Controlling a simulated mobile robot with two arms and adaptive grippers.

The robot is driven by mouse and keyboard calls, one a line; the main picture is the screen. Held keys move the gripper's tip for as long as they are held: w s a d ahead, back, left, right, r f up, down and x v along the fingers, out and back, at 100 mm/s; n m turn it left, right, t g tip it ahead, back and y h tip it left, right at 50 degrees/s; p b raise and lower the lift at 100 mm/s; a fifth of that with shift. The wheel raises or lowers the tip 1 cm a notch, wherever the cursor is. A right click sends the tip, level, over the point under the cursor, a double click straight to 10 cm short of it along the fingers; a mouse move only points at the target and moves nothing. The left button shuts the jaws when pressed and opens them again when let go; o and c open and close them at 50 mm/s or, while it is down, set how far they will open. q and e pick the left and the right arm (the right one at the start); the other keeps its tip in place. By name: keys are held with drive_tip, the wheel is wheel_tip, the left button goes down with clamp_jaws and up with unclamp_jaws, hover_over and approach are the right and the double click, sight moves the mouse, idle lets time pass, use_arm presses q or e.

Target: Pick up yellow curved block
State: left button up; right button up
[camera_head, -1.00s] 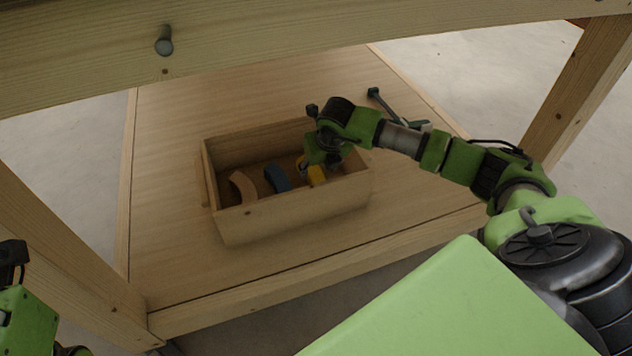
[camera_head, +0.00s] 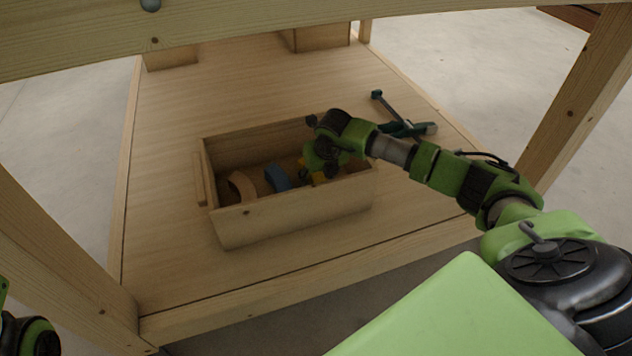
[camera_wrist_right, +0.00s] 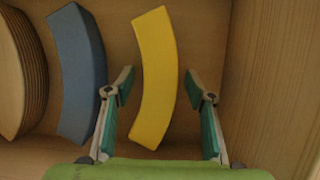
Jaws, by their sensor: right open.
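The yellow curved block (camera_wrist_right: 156,75) lies in the wooden box, and in the right wrist view it stands between the two fingers of my right gripper (camera_wrist_right: 164,90). The fingers are apart, one on each side of it, with gaps between them and the block. In the head view only a small part of the yellow block (camera_head: 318,178) shows below my right gripper (camera_head: 318,170), whose fingers are hidden inside the box. Part of my left arm shows at the bottom left edge, but its gripper cannot be made out.
The wooden box (camera_head: 290,220) also holds a blue curved block (camera_head: 277,178) and a wooden curved block (camera_head: 241,186). The blue block is close beside my left finger in the wrist view. A green clamp-like tool (camera_head: 408,128) lies on the wooden shelf (camera_head: 170,250). A beam crosses above.

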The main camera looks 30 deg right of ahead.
drive_tip(key=c, duration=1.3)
drive_tip(key=shift+r, duration=0.2)
